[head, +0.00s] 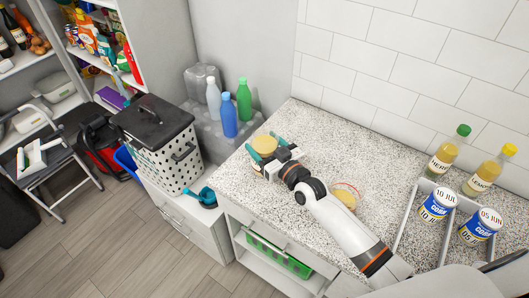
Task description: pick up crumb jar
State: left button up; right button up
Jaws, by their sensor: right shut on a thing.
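My right gripper (264,154) reaches in from the lower right over the speckled countertop (318,140). Its teal fingers are shut on a jar with a tan top (265,144), near the counter's left end. The jar looks upright, and the fingers and wrist hide much of its body. I cannot tell whether it touches the counter. A second round container with tan contents (346,193) sits on the counter behind my right arm, which partly hides it. I cannot read a label on either one. My left gripper does not show.
Left of the counter are several bottles (229,116) and a white hamper with a dark lid (160,155). A tiled wall borders the counter's back.

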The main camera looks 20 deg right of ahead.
notch_tip(320, 180, up, 10)
jog(key=s+d+f+m+h+b, duration=0.1)
jog(key=s+f+m+h, duration=0.1)
jog(key=s, duration=0.8)
jog(key=s+d+f+m+t+h+b, duration=0.1)
jog(key=s+f+h, duration=0.2)
jog(key=s, duration=0.8)
jog(key=shift+s+f+m+h+b, duration=0.2)
jog(key=shift+f+m+h+b, duration=0.05)
jog(key=shift+m+h+b, duration=0.15)
jog(key=shift+w, duration=0.1)
